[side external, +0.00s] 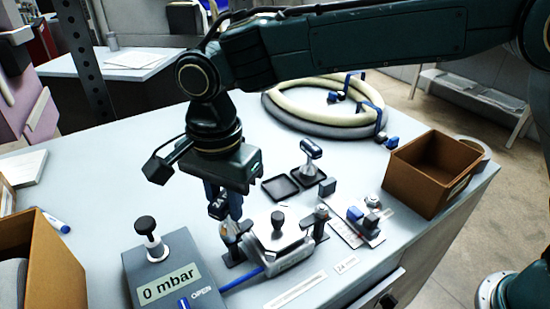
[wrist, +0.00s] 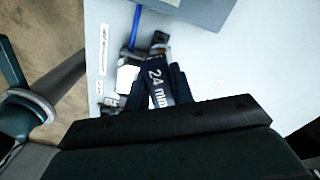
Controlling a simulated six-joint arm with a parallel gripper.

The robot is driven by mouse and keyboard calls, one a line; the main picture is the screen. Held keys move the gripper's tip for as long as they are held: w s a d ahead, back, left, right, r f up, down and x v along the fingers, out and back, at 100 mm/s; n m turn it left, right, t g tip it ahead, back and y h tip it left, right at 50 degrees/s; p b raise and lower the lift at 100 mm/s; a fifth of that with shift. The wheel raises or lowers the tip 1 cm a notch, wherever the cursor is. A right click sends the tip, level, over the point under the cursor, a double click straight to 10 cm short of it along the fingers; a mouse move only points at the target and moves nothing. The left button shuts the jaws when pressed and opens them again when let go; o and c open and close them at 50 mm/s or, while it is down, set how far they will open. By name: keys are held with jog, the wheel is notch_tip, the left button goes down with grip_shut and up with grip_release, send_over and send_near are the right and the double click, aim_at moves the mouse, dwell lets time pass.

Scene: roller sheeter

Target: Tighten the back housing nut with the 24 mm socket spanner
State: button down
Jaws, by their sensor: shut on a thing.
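My gripper (side external: 228,208) points down over the left end of the silver roller housing (side external: 281,243). In the wrist view its fingers are shut on a dark spanner marked "24 mm" (wrist: 158,84). In the side view the spanner is mostly hidden by the fingers. Its lower end is close to the post (side external: 232,243) at the housing's left end. I cannot tell whether the socket sits on a nut there. A similar post with a grey top (side external: 321,217) stands at the housing's right end. A dark knob (side external: 278,220) stands on the housing's middle.
A grey box reading "0 mbar" (side external: 170,282) stands close left, with a blue tube to the housing. Small blue-and-grey parts (side external: 364,217), a brown bin (side external: 432,174) and coiled hose (side external: 325,105) lie right and behind.

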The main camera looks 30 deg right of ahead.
jog(key=shift+m, duration=1.4)
jog(key=shift+n, duration=0.4)
jog(key=shift+r, duration=0.25)
jog(key=shift+r, duration=1.3)
jog(key=shift+r, duration=2.4)
